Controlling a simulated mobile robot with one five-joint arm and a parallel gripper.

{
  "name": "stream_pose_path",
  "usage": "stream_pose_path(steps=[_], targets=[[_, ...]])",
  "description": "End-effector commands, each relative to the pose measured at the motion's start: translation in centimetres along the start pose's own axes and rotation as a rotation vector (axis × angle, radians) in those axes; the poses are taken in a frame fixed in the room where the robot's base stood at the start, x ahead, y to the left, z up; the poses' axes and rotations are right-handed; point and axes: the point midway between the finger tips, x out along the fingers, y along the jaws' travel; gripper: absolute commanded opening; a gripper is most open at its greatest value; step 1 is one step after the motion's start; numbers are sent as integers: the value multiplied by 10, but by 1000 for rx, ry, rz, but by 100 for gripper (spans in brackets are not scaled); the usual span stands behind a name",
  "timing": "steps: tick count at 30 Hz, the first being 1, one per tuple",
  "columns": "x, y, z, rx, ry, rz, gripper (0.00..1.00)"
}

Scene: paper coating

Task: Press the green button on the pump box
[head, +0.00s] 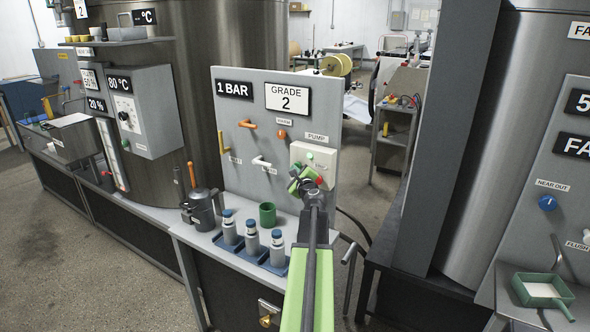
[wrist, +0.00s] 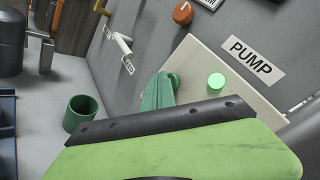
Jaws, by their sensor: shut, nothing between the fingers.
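The pump box (head: 327,158) is a cream box on the grey panel, below a PUMP label (head: 316,137). Its green button (head: 310,155) shows just above my gripper (head: 298,182) in the head view. In the wrist view the bright green button (wrist: 216,82) sits on the box face (wrist: 240,97), below and left of the PUMP label. My green gripper fingers (wrist: 158,92) are shut and empty, left of the button in that view and apart from it in the picture. The wrist body hides the lower part of the box there.
A white lever (head: 261,161) and orange knobs (head: 282,134) stick out of the panel to the left. Below are a green cup (head: 267,213), several blue-capped bottles (head: 252,238) in a blue tray and a grey jug (head: 202,208).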

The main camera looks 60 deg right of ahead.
Motion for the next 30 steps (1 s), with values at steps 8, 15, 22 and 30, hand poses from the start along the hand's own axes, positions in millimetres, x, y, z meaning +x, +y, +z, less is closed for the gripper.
stream_pose_path(steps=[8,15,22,30], targets=[[-9,7,6,0,0,0,0],[-9,7,6,0,0,0,0],[-21,15,15,0,-1,2,0],[-40,29,28,-1,0,1,0]])
